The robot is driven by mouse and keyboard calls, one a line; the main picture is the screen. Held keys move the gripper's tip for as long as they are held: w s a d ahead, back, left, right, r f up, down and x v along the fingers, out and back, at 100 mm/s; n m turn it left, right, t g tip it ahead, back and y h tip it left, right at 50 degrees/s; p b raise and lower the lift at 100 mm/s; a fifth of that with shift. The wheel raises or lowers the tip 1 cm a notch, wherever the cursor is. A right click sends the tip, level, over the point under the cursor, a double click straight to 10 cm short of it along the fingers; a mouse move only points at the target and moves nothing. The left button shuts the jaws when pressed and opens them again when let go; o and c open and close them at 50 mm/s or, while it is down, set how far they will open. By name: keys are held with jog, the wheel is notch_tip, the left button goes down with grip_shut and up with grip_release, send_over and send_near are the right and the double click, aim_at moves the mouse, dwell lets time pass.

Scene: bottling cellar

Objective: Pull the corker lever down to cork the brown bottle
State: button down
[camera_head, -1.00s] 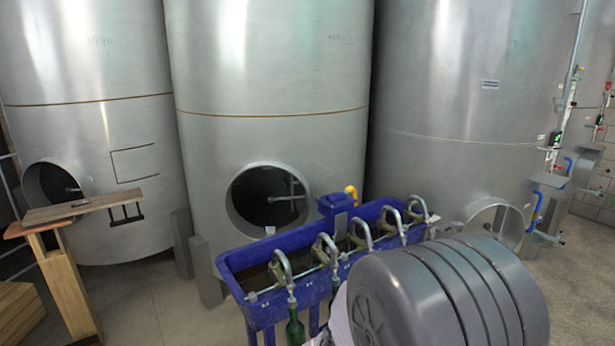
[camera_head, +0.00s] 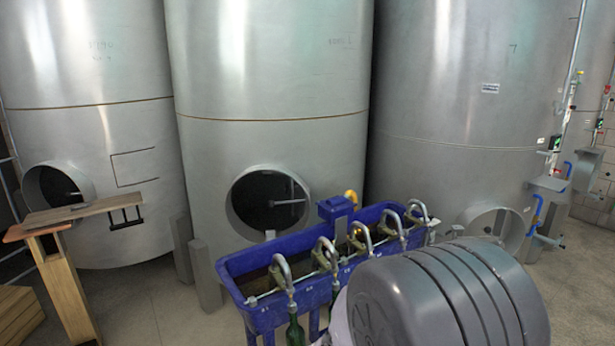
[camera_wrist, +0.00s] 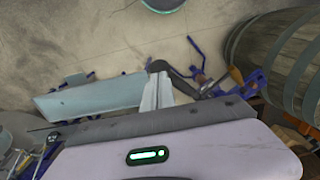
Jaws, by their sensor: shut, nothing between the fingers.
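In the wrist view my gripper (camera_wrist: 157,92) shows as pale fingers, shut and empty, beyond its housing with a green light. Blue metal parts (camera_wrist: 258,86) stand to the right of the fingertips, with a small reddish-brown piece (camera_wrist: 201,77) among blue bars nearer the fingers. I cannot tell for sure which of these belong to the corker, its lever or the brown bottle. The fingers hide part of that area. In the head view I cannot make out the corker, the brown bottle or my fingertips; my grey arm covers the lower right.
A blue filler trough (camera_head: 285,318) with several curved spouts stands in front of large steel tanks (camera_head: 270,65), a green bottle (camera_head: 295,333) below one spout. A wooden bench (camera_head: 95,209) is at left. A wooden barrel (camera_wrist: 275,58) is at right in the wrist view. Bare floor shows beyond.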

jog(key=shift+f, duration=0.1)
jog(key=shift+s+d+f+b, duration=0.1)
jog(key=shift+d+f+b, duration=0.1)
jog(key=shift+f+b, duration=0.45)
jog(key=shift+s+d+f+b, duration=0.1)
jog(key=shift+d+f+b, duration=0.1)
jog(key=shift+f+b, duration=0.4)
jog(key=shift+d+f+b, duration=0.15)
jog(key=shift+f+b, duration=1.05)
jog(key=shift+f, duration=0.1)
jog(key=shift+s+d+f+b, duration=0.1)
jog(key=shift+d+f+b, duration=0.1)
jog(key=shift+f+b, duration=0.5)
jog(key=shift+s+d+f+b, duration=0.1)
jog(key=shift+d+f+b, duration=0.05)
jog(key=shift+f+b, duration=0.5)
jog(key=shift+f, duration=0.15)
jog(key=shift+d+f+b, duration=0.2)
jog(key=shift+f+b, duration=0.95)
jog(key=shift+f, duration=0.1)
